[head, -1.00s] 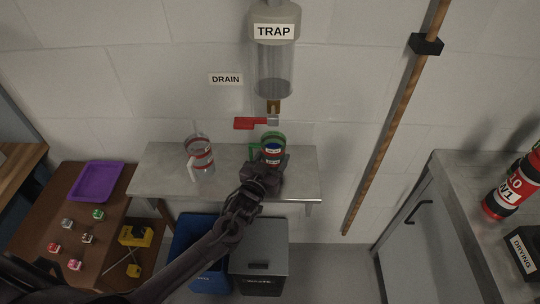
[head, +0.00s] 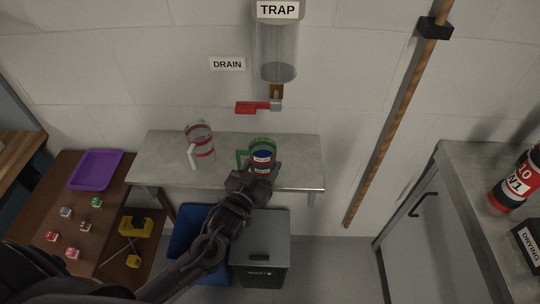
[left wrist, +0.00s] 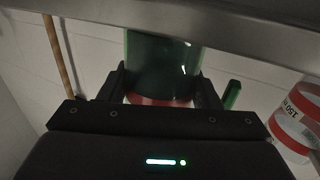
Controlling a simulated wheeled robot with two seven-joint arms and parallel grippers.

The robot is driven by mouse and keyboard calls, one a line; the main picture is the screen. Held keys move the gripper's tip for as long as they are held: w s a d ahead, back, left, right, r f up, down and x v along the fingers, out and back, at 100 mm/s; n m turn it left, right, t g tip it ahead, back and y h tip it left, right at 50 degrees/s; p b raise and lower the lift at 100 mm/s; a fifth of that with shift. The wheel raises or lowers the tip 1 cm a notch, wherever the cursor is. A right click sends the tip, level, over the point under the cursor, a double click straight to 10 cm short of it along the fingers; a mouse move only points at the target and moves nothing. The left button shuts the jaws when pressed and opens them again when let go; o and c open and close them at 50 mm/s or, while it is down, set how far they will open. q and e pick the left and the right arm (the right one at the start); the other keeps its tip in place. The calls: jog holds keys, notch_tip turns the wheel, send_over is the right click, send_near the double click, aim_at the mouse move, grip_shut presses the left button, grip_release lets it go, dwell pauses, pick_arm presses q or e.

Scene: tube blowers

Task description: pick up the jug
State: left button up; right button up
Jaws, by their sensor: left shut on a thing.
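In the left wrist view the jug (left wrist: 163,62) looks dark green with a red band low down, between the two fingers of my gripper (left wrist: 164,92). A grey metal edge (left wrist: 200,14) hides its far end. I cannot tell whether the jug touches the shelf. My right gripper is not in view.
A second jug (head: 200,146) with red bands and a white handle stands left on the shelf (head: 160,160). A trap cylinder (head: 277,50) with a red-handled valve (head: 252,107) hangs above. A grey bin (head: 260,250) and a blue bin (head: 195,240) stand below.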

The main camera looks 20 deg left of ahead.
pick_arm(q)
jog(key=s+a+b, duration=0.1)
jog(key=s+b, duration=0.1)
jog(key=s, duration=0.7)
jog(key=s+r+n+y, duration=0.1)
jog(key=s+r+y, duration=0.1)
jog(key=s+r, duration=0.3)
jog(key=shift+r, duration=0.9)
jog(key=shift+d, duration=0.15)
